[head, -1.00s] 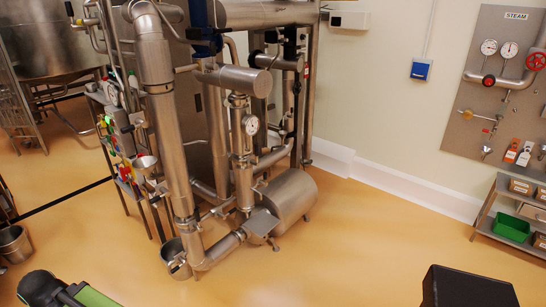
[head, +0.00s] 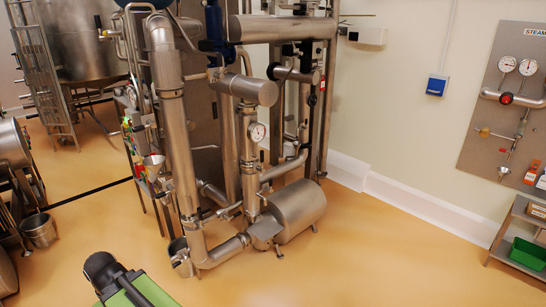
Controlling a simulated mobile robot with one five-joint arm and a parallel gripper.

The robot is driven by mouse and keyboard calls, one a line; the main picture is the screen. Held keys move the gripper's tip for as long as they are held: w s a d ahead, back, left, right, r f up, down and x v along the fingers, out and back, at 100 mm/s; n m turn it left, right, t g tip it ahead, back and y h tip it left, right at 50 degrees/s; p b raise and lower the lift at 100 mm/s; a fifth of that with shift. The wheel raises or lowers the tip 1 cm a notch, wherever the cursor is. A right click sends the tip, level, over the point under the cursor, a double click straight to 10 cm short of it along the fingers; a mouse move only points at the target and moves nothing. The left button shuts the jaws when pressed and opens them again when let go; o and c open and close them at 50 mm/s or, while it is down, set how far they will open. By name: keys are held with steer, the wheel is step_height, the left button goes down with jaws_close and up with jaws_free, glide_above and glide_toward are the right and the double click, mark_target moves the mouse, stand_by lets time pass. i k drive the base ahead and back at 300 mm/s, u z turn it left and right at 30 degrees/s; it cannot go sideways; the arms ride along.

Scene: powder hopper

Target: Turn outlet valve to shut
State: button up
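I cannot pick out the outlet valve for certain. A steel pipework unit (head: 178,130) stands left of centre, with a round dial gauge (head: 257,132) and a horizontal steel drum (head: 300,207) low at its right. A thin bar shows between its lower pipes, too small to read as a valve handle. On the steam panel (head: 503,60) at the right edge are a red knob and a small yellow-handled fitting (head: 484,132). A black and green part at the bottom left may be my arm. No gripper fingers show.
A large steel vessel (head: 78,40) and a ladder (head: 42,75) stand at the back left. A steel bucket (head: 39,230) is on the floor at left. A shelf with a green bin (head: 527,254) is at lower right. The floor in the right foreground is clear.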

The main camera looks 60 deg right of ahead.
mark_target(262, 152)
steer(key=z, duration=0.45)
steer(key=i, duration=1)
steer(key=u, duration=0.1)
